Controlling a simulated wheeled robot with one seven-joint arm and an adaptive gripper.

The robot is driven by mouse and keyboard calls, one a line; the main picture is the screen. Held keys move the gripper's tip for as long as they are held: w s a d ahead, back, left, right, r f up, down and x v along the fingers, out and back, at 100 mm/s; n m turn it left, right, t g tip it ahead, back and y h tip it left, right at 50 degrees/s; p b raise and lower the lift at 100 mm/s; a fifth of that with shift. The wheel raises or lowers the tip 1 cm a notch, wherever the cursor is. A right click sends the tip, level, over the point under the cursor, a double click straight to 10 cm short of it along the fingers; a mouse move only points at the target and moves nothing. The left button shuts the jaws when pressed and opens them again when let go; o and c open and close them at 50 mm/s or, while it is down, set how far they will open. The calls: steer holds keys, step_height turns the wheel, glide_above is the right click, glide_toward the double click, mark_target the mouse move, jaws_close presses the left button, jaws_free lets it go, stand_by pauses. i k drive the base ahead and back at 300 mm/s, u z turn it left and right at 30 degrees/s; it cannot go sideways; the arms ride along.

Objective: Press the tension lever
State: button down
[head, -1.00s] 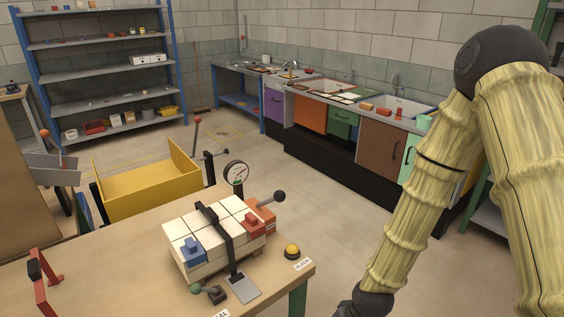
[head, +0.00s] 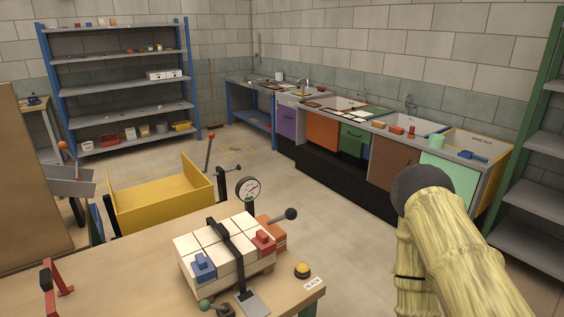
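On the wooden workbench (head: 130,277) a strapped stack of white bricks (head: 204,241) carries a blue block (head: 203,265) and a red block (head: 263,240). A black strap (head: 228,244) runs over it. A lever with a black ball knob (head: 291,214) sticks out to the right from an orange-red block (head: 272,229) behind the stack. A second lever with a green knob (head: 205,305) sits at the front. No readable label says which is the tension lever. A round gauge (head: 248,189) stands behind the stack. My gripper is out of view; only my arm shows at lower right.
A yellow button (head: 302,270) sits by a card reading SLACK (head: 312,284) at the bench's right corner. A red-framed tool (head: 52,289) is at left. A yellow bin (head: 165,199) stands behind the bench. Open floor lies between the bench and the counter (head: 395,138).

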mark_target(291, 214)
steer(key=z, duration=2.2)
steer(key=k, duration=1.25)
steer(key=u, duration=1.65)
steer(key=i, duration=0.5)
steer(key=z, duration=0.05)
